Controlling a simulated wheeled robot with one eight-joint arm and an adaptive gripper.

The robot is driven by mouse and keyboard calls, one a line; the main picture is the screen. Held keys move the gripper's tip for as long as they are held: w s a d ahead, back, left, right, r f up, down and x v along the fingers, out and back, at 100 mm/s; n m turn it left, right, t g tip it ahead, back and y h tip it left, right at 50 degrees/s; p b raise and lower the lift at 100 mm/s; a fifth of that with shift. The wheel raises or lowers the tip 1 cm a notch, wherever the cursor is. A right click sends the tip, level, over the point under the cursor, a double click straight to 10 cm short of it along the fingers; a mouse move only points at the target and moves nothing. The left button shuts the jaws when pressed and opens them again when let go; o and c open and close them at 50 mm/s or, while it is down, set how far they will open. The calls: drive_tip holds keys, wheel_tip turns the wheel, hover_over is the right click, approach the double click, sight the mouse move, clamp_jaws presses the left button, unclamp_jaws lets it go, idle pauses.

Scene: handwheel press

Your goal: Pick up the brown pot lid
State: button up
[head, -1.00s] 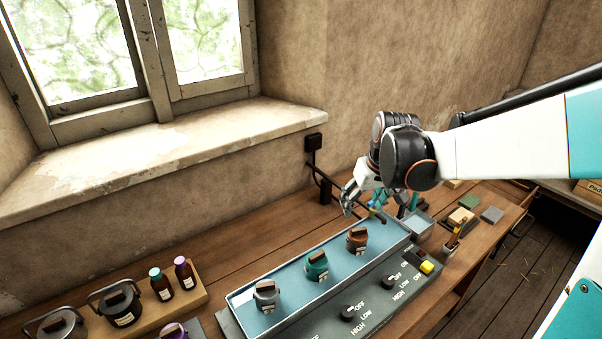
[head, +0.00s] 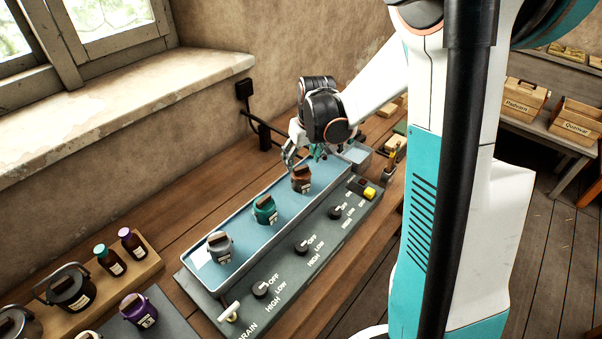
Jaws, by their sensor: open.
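A small brown pot (head: 301,184) with its brown lid (head: 301,171) on stands at the far end of the blue tray (head: 237,276), upright. My gripper (head: 303,157) is open just above and behind this lid, with a finger reaching down to the left of it. I cannot tell whether a finger touches the lid. My wrist hides part of the gripper. A teal pot (head: 265,213) and a grey pot (head: 220,250) stand nearer in the same tray, each with a brown handle on its lid.
A grey control panel (head: 322,255) with several knobs and a yellow switch runs along the tray's right side. Two small bottles (head: 131,242) and black lidded pots (head: 71,288) stand on a wooden board at left. A purple pot (head: 138,310) is at the bottom.

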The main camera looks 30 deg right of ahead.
sight(301, 168)
drive_tip(key=b+x, duration=0.1)
drive_tip(key=x, duration=0.3)
drive_tip(key=shift+d+f, duration=0.15)
drive_tip(key=shift+f, duration=0.3)
drive_tip(key=shift+s, duration=0.1)
drive_tip(key=shift+c, duration=0.3)
drive_tip(key=shift+r, duration=0.1)
drive_tip(key=c, duration=1)
